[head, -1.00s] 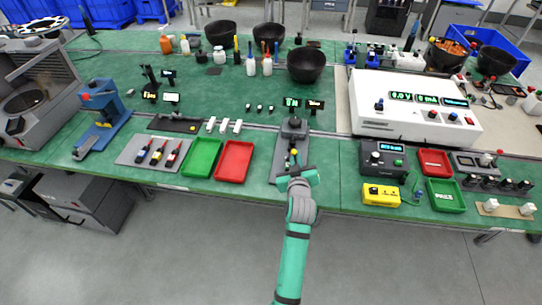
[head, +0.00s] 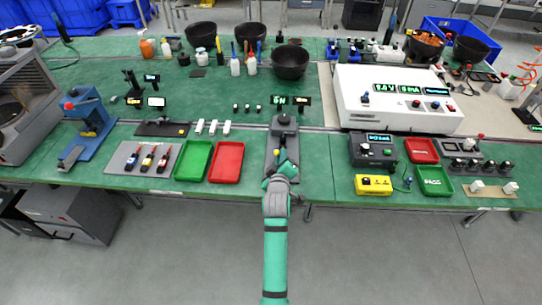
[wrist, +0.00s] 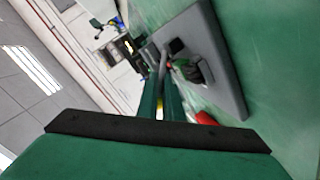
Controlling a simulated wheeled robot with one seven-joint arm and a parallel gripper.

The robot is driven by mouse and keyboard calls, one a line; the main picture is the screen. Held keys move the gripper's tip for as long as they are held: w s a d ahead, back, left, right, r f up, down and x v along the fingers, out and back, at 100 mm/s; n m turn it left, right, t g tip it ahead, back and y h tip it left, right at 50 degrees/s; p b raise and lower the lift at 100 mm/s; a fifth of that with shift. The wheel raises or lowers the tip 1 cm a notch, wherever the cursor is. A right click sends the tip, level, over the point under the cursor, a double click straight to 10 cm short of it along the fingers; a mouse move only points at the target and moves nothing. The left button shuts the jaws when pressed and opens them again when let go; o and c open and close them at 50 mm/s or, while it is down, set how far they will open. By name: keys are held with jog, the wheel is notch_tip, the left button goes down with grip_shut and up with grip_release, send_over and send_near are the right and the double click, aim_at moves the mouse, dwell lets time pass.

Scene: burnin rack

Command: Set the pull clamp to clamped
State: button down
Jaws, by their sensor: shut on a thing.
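The pull clamp (head: 283,122) is a dark grey fixture on a grey plate at the middle front of the green bench. In the wrist view its plate (wrist: 213,50) lies to the upper right, with a dark body and a grey bar. My gripper (head: 281,166) is at the front part of the plate, low and in line with the clamp. In the wrist view my gripper (wrist: 160,97) has its two green fingers close together around the clamp's handle, of which a bit of yellow shows between them. The fingers hide most of the handle.
Green (head: 194,160) and red (head: 226,162) trays lie left of the clamp. A yellow box (head: 373,185) and a dark grey instrument (head: 373,150) stand to the right. A small green-lit display (head: 279,100) stands behind the clamp. The bench is bare between clamp and instrument.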

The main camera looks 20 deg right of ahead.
jog(key=shift+w+a+r, duration=0.1)
jog(key=shift+w+r, duration=0.1)
dwell(0.3)
jog(key=c, duration=1.9)
grip_release()
jog(key=shift+f, duration=0.1)
jog(key=shift+s+f, duration=0.1)
